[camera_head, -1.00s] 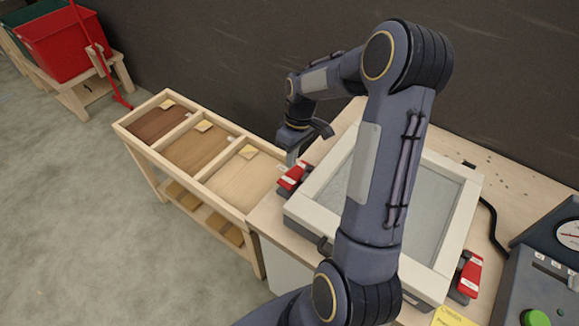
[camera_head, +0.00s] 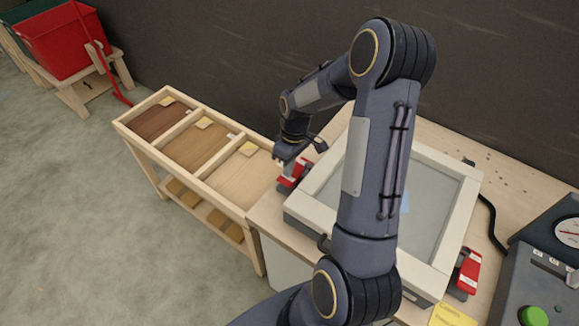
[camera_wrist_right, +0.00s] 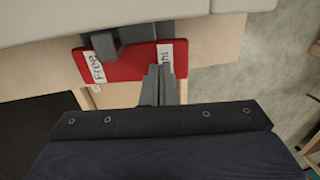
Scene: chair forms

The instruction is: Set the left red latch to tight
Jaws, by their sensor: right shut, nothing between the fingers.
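The left red latch (camera_head: 294,174) sits at the left edge of the pale-framed press (camera_head: 310,206). In the right wrist view it is a red plate (camera_wrist_right: 134,66) with a "Free" label (camera_wrist_right: 97,68) at left and a partly covered label ending in "ght" (camera_wrist_right: 166,52) at right. Its dark lever (camera_wrist_right: 106,46) stands beside the "Free" label. My right gripper (camera_wrist_right: 159,76) is shut and empty, its fingertips in front of the plate's lower edge near the right label, apart from the lever. Whether they touch the plate is unclear. My left gripper is out of view.
A second red latch (camera_head: 466,272) is at the press's right side. A control box (camera_head: 545,285) with a green button stands at the far right. A wooden rack of board samples (camera_head: 190,150) adjoins the bench at left. A dark wall is behind.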

